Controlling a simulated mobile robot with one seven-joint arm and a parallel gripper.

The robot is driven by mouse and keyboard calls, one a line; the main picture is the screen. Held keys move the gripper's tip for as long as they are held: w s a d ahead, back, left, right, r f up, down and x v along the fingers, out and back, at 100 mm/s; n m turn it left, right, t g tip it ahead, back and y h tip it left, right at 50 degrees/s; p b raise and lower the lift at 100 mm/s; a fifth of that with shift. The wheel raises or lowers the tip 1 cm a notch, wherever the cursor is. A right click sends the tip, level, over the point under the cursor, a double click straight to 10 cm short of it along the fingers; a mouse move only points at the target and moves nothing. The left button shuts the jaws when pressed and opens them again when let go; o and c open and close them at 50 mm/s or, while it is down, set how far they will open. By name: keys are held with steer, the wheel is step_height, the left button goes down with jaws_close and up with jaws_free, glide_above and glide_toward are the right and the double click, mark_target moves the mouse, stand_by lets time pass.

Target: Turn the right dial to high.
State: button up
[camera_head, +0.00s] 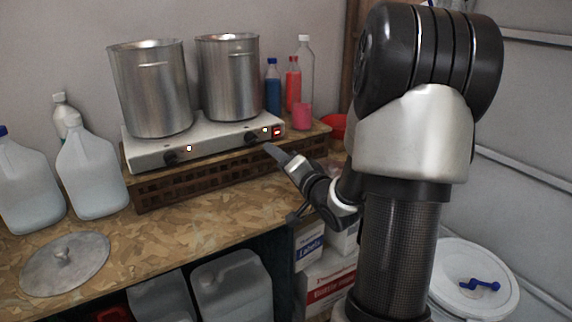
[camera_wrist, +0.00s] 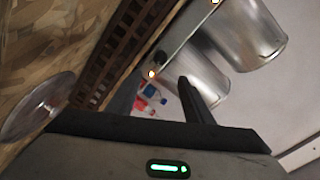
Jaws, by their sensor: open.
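The right dial (camera_head: 253,138) is a dark knob on the front of the white two-burner hot plate (camera_head: 205,146), left of a small lit indicator and the red switch (camera_head: 277,132). Its pointer setting is too small to read. In the wrist view the right dial (camera_wrist: 160,61) shows beyond my fingers, beside an orange light. The left dial (camera_head: 170,157) sits beside its own lit indicator. My gripper (camera_head: 270,151) is open and empty, just in front of and slightly below the right dial, apart from it. In the wrist view, the gripper (camera_wrist: 162,80) has its fingers spread.
Two metal pots (camera_head: 150,88) (camera_head: 230,78) stand on the hot plate, which rests on a brown slatted rack (camera_head: 190,184). Bottles and a pink cup (camera_head: 302,116) stand to the right. Jugs (camera_head: 92,170) and a round lid (camera_head: 65,263) are at left. The front counter is clear.

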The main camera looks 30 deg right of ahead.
steer(key=s, duration=0.4)
stand_by(0.4)
